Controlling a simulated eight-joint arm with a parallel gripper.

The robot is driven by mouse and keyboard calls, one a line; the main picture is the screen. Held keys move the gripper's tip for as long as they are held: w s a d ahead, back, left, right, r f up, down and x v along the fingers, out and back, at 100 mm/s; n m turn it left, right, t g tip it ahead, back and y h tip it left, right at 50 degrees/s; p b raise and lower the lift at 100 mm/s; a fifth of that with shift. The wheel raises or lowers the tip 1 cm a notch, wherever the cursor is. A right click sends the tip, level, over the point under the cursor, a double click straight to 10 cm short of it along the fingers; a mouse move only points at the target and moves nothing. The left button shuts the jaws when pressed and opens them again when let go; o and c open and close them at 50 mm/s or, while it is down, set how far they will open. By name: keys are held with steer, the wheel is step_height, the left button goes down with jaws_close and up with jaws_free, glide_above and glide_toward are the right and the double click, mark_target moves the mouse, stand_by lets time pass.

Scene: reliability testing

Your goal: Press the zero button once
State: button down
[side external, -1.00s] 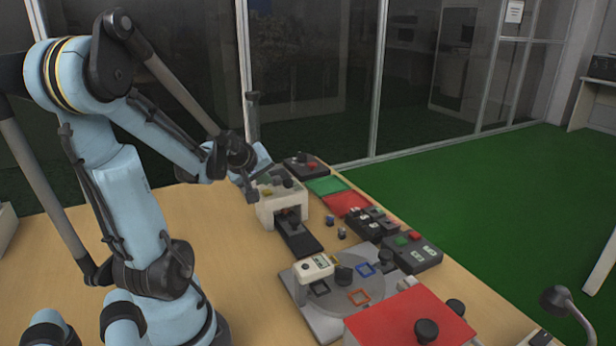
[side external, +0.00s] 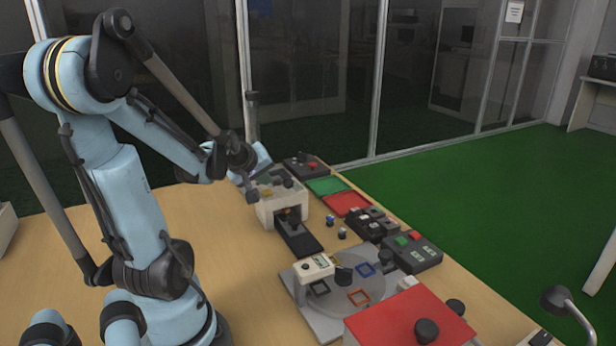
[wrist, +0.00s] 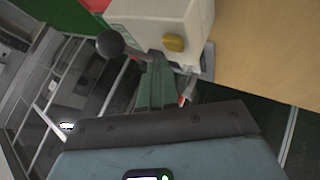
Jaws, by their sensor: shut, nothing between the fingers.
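No button is legibly marked zero, so I cannot tell which one it is. A white box machine (side external: 283,207) stands at the far side of the table, with a yellow button (side external: 266,192) and dark knobs on top. In the wrist view the white machine (wrist: 165,20) shows the yellow button (wrist: 173,43) on its face. My gripper (wrist: 155,82) is shut and empty, with its greenish fingers just beside this machine. Whether it touches is unclear.
A dark tray (side external: 298,238) extends from the white machine. Green (side external: 327,186) and red (side external: 348,203) pads and a dark control box (side external: 412,251) lie to its right. A red-topped box (side external: 410,318) is at the front. The left part of the wooden table (side external: 235,262) is clear.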

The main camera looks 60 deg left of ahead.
mark_target(265, 193)
steer(key=shift+f, duration=0.2)
steer(key=shift+f, duration=0.25)
steer(key=shift+f, duration=0.35)
stand_by(0.9)
steer(key=shift+r, duration=0.8)
steer(key=shift+r, duration=2.5)
steer(key=shift+d, duration=0.1)
